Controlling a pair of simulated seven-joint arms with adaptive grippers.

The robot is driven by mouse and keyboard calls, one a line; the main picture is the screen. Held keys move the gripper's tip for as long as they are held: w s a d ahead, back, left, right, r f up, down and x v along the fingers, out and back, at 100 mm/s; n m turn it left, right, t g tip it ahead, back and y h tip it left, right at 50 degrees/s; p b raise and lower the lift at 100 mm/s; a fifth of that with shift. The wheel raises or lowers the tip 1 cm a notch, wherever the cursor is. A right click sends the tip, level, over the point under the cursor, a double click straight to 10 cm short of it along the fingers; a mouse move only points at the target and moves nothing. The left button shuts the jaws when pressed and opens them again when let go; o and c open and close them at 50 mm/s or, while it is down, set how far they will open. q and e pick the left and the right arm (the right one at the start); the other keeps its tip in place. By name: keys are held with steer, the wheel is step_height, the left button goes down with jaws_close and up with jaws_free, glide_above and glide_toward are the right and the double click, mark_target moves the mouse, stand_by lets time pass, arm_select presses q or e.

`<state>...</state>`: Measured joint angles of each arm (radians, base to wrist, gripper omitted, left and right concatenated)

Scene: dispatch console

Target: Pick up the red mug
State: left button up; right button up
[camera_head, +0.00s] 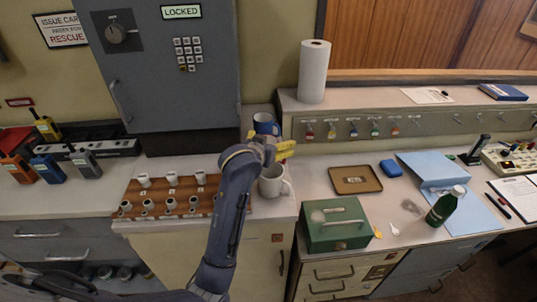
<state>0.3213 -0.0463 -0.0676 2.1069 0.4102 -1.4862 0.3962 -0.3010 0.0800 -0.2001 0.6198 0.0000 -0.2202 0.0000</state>
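I see no red mug. A blue mug (265,123) stands at the back of the counter, just behind my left gripper. A white mug (272,182) stands near the counter's front edge, just in front of the gripper, with its handle to the right. My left gripper (287,150) is above the counter between these two mugs, its yellow fingers pointing right. Its fingers are too small to tell whether they are open or shut. The wrist and forearm hide part of the counter. My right gripper is not in view.
A wooden board (157,203) with several small white cups lies left of my arm. A green metal box (336,224) stands to the right. A paper roll (313,72) stands on the raised shelf behind. A dark green bottle (445,207) stands farther right.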

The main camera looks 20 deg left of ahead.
arm_select(q)
steer(key=shift+f, duration=0.1)
steer(key=c, duration=1.5)
steer(key=shift+s, duration=0.1)
steer(key=shift+f, duration=0.15)
steer(key=shift+r, duration=10.05)
steer(key=shift+c, duration=0.2)
steer(key=shift+r, duration=0.2)
